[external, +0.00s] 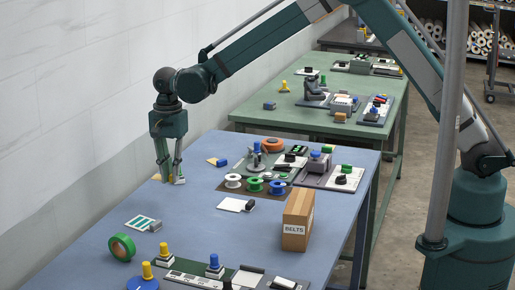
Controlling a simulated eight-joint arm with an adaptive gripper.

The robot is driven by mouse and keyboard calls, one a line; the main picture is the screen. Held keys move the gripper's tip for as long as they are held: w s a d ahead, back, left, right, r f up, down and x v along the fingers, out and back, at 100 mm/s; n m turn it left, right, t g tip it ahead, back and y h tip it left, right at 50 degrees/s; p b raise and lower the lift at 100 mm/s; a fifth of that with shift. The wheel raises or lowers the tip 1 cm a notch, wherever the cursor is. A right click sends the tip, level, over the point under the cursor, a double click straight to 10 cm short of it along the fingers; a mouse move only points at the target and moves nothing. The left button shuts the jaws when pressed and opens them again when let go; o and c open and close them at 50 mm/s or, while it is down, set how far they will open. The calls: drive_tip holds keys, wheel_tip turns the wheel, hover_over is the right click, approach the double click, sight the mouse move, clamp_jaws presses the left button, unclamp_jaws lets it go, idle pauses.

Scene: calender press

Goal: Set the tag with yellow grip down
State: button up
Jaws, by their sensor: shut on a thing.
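My gripper (171,180) hangs from the arm, pointing down over the left part of the blue table (190,222). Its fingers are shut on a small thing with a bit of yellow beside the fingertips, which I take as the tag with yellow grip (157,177). The fingers hide most of it, and its plate cannot be made out. The fingertips are close to the table top; I cannot tell whether the tag touches it.
A white card with a black grip (234,204), a green-striped card (141,223), a green tape roll (122,247) and a BELTS box (297,220) stand on the blue table. A tag with blue grip (221,163) lies behind. The table around the gripper is mostly bare.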

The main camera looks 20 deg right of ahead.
hover_over(174, 208)
drive_tip(key=shift+w+f, duration=0.2)
drive_tip(key=shift+f, duration=2.4)
drive_tip(key=shift+f, duration=0.15)
drive_tip(key=shift+f, duration=1.75)
drive_tip(key=shift+f, duration=0.15)
drive_tip(key=o, duration=0.7)
drive_tip(key=shift+r, duration=0.2)
wheel_tip(174, 208, up, 12)
drive_tip(key=shift+f, duration=0.1)
